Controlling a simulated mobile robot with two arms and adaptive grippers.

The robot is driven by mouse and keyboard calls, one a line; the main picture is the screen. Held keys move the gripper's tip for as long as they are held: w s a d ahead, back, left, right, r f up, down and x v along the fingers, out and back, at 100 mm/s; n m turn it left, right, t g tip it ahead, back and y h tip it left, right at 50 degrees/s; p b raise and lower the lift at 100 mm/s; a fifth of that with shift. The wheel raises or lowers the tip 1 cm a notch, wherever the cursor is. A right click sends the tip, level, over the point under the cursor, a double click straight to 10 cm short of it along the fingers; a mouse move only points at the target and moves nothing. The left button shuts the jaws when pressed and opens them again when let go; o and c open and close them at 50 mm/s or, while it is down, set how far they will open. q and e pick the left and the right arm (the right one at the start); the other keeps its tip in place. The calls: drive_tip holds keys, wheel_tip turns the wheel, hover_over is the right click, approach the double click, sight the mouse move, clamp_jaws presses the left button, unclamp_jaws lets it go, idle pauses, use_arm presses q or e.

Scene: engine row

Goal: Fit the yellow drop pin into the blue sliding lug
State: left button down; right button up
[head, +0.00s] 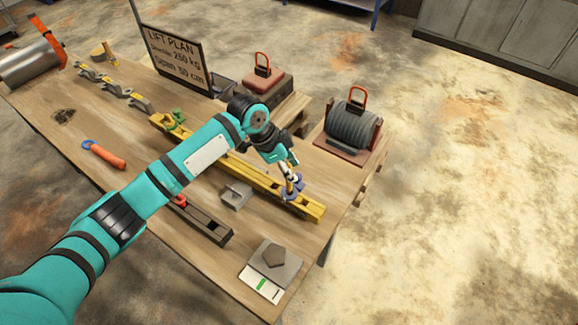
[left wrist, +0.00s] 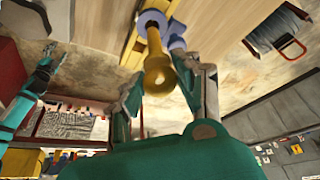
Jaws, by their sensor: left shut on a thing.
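My left gripper (head: 289,174) points down over the near end of the yellow beam (head: 245,175) on the table. It is shut on the yellow drop pin (left wrist: 157,72), whose ringed head sits between the fingers in the left wrist view. The blue sliding lug (head: 292,191) is on the beam right below the gripper. In the left wrist view the lug (left wrist: 177,44) shows just beyond the pin. The pin's lower end is hidden, so I cannot tell whether it is in the lug's hole. My right gripper is not visible in the head view.
A grey block (head: 236,195) lies beside the beam, with a dark rail (head: 205,222) nearer. A grey plate (head: 274,262) is at the front corner. A dark coil with a red handle (head: 352,125) stands to the right. An orange-handled tool (head: 104,155) lies at left.

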sight(289, 189)
use_arm(q)
drive_tip(key=shift+f+b, duration=1.65)
drive_tip(key=shift+f, duration=1.35)
drive_tip(key=c, duration=0.8)
unclamp_jaws()
drive_tip(key=shift+c, duration=0.2)
drive_tip(key=v, duration=1.2)
drive_tip(key=shift+s+d, duration=0.1)
